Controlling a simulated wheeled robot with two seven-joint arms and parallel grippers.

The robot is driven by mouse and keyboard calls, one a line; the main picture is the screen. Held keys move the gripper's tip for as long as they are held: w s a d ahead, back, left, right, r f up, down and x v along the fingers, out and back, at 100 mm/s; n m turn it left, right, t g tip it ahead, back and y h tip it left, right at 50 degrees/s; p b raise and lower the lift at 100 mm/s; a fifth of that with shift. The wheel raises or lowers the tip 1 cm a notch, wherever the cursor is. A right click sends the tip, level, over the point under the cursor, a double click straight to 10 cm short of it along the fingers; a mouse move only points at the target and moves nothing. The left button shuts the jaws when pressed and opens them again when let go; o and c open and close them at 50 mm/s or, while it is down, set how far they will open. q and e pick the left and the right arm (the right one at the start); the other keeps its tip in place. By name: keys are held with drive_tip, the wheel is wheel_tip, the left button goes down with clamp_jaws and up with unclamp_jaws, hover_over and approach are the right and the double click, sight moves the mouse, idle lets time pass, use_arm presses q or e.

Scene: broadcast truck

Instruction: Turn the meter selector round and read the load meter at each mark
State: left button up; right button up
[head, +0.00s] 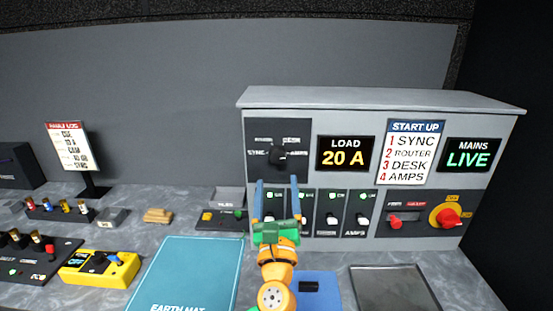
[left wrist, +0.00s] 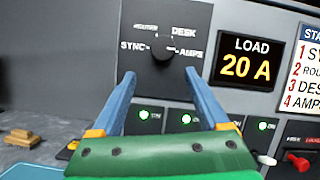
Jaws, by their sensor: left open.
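The meter selector is a black knob (head: 278,157) on a dark panel at the upper left of the grey cabinet. In the left wrist view the selector (left wrist: 163,47) has marks around it reading SYNC, DESK, AMPS and one blurred word at the upper left. I cannot tell which mark it points to. The load meter (head: 345,153) reads 20 A in yellow; it reads the same in the left wrist view (left wrist: 247,61). My left gripper (head: 276,180) is open and empty, its blue fingers pointing up just below the knob, apparently apart from it. My right gripper is not in view.
Below the selector is a row of switches (head: 333,219) with green lamps, partly hidden by my gripper. A red-and-yellow rotary switch (head: 447,216) is at right; the mains display (head: 468,154) reads LIVE. A teal earth mat (head: 190,270) and grey tray (head: 395,288) lie in front.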

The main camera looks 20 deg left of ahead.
sight(277, 159)
use_arm(q)
drive_tip(key=r, duration=0.1)
drive_tip(key=w+r, duration=0.1)
drive_tip(key=r+p, duration=0.1)
drive_tip(key=shift+w+a+r, duration=0.1)
drive_tip(key=shift+w+r, duration=0.2)
drive_tip(key=shift+r, duration=0.1)
drive_tip(key=shift+w+a+r, duration=0.1)
drive_tip(key=shift+w+r, duration=0.1)
drive_tip(key=shift+r, duration=0.05)
drive_tip(key=shift+w+a+f, duration=0.1)
drive_tip(key=shift+w+a, duration=0.1)
drive_tip(key=shift+w, duration=0.25)
drive_tip(key=shift+w+a+f, duration=0.1)
drive_tip(key=shift+w+a, duration=0.05)
drive_tip(key=shift+w, duration=0.25)
drive_tip(key=shift+w+f, duration=0.15)
drive_tip(key=shift+w, duration=0.15)
drive_tip(key=shift+s+r, duration=0.2)
drive_tip(key=shift+s, duration=0.05)
drive_tip(key=c, duration=0.6)
clamp_jaws()
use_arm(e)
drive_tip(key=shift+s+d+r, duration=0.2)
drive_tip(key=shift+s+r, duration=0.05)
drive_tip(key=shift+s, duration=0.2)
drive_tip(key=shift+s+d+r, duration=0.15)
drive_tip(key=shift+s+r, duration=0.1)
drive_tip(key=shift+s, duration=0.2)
